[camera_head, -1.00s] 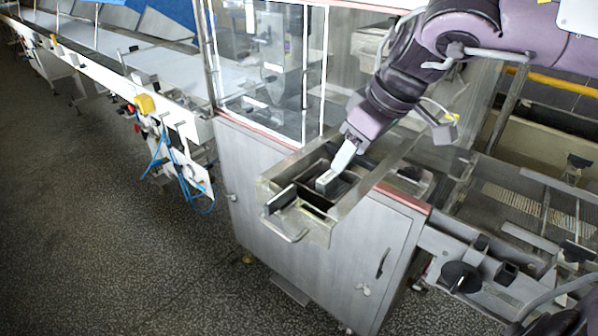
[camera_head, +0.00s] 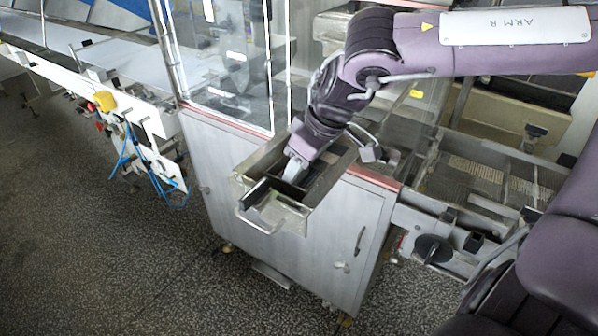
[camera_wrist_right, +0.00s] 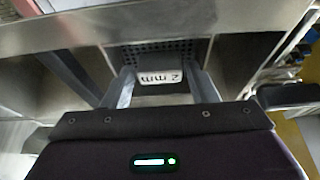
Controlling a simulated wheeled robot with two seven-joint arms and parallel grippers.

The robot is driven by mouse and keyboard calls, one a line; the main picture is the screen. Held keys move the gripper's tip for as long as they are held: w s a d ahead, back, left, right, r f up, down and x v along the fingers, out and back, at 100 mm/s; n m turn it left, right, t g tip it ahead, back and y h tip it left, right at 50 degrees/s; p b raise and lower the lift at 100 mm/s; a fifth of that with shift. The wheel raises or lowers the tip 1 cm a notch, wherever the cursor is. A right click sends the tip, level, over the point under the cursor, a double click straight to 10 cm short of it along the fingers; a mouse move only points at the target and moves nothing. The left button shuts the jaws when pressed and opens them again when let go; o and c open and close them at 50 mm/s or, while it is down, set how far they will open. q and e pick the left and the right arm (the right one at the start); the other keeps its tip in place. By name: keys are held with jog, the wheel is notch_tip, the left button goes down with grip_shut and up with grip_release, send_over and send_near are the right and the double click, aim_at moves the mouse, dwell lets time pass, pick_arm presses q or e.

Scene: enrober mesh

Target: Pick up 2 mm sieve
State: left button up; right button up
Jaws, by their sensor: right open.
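My right gripper (camera_wrist_right: 162,92) is open, with one finger to each side of the label; I cannot tell whether the fingers touch the sieve. In the head view my right gripper (camera_head: 292,170) points down into the open steel box, and the wrist and fingers hide most of the sieve there. My left gripper is not in view.
The steel box (camera_head: 297,222) with its front handle (camera_head: 250,222) tops a steel cabinet (camera_head: 300,257). Clear panels (camera_head: 228,70) rise behind it. A conveyor (camera_head: 130,52) runs off to the left, and a mesh belt frame (camera_head: 480,172) lies to the right. The floor in front is clear.

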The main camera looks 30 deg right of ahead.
jog(key=c, duration=0.7)
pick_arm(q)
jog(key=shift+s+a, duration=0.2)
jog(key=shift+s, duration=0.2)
pick_arm(e)
jog(key=shift+c, duration=0.4)
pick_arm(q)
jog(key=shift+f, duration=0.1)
pick_arm(e)
jog(key=shift+r, duration=0.15)
